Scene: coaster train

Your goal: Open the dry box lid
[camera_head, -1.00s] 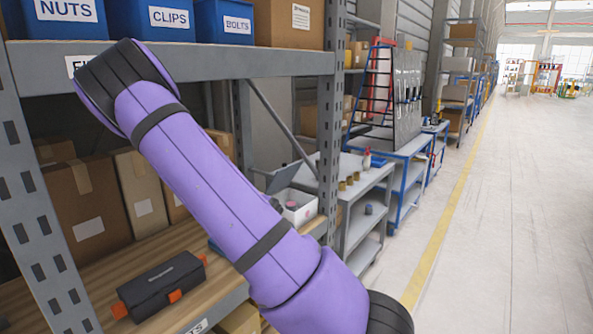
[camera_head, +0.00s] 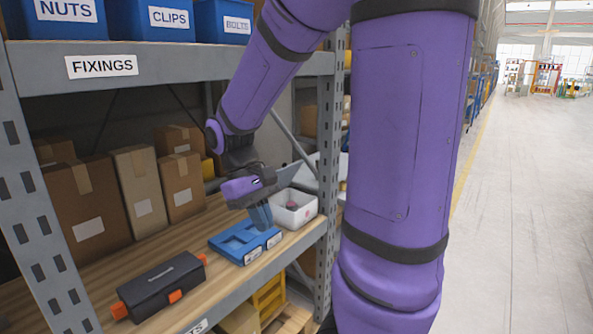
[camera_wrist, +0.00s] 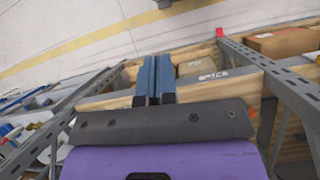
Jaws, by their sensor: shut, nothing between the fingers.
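The shut fingers show in the wrist view (camera_wrist: 153,82).
Cardboard boxes (camera_head: 183,185) line the back of the shelf. The upper shelf beam (camera_head: 200,62) runs above, and a perforated grey post (camera_head: 325,190) stands at the right end. The aisle floor (camera_head: 530,220) is clear.

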